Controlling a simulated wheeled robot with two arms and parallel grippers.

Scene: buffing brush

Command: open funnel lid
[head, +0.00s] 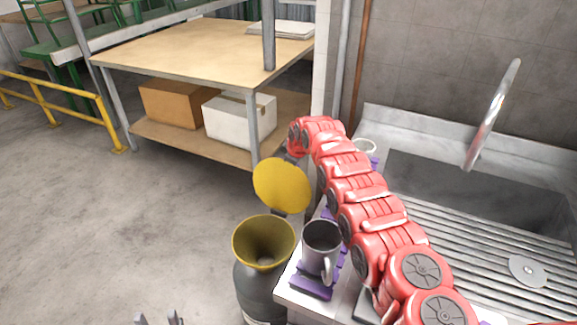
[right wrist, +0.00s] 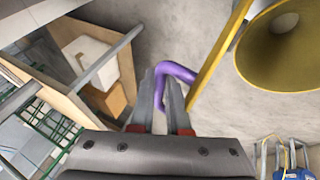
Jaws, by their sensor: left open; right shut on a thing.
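The yellow funnel (head: 264,240) sits on top of a dark drum (head: 260,285), its mouth uncovered. Its round yellow lid (head: 282,184) stands raised, tilted up at the far side of the mouth. In the right wrist view the lid (right wrist: 217,68) shows nearly edge-on beside the funnel mouth (right wrist: 285,42). My right gripper (right wrist: 168,92) is shut on the lid's purple handle (right wrist: 180,72). In the head view the lid mostly hides that gripper. My left gripper (head: 158,319) is open and empty at the bottom edge, left of the drum.
The sink (head: 470,190) and ribbed drainboard lie further right, behind my right arm. A wooden table (head: 200,50) with boxes below stands behind. The floor at left is clear.

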